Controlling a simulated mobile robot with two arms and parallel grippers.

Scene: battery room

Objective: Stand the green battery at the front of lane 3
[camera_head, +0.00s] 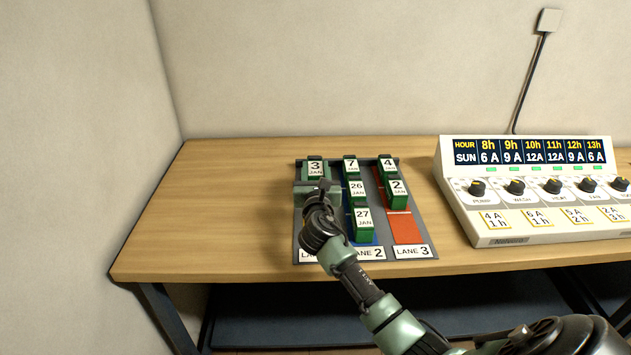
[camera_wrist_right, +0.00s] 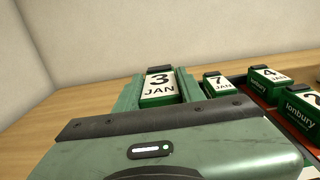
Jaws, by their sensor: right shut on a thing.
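The lane tray (camera_head: 433,228) lies on the table, with a plate marked LANE 3 (camera_head: 411,252) at its front right. My right gripper (camera_head: 316,180) is over the left lane, shut on a green battery labelled 3 JAN (camera_head: 315,166). In the right wrist view that battery (camera_wrist_right: 159,88) sits upright between the fingers; whether its base touches the tray is hidden. Lane 3 holds a green battery labelled 4 (camera_head: 388,163) at the back and one labelled 2 (camera_head: 397,188) in front of it. The red floor (camera_head: 407,230) at the front of lane 3 is bare. My left gripper is out of view.
The blue middle lane, LANE 2, holds green batteries labelled 7 (camera_head: 351,165), 26 (camera_head: 357,189) and 27 (camera_head: 363,220). My right arm covers part of the left lane. A sloped control panel (camera_head: 462,214) with knobs stands to the right of the tray. The table left of the tray is clear.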

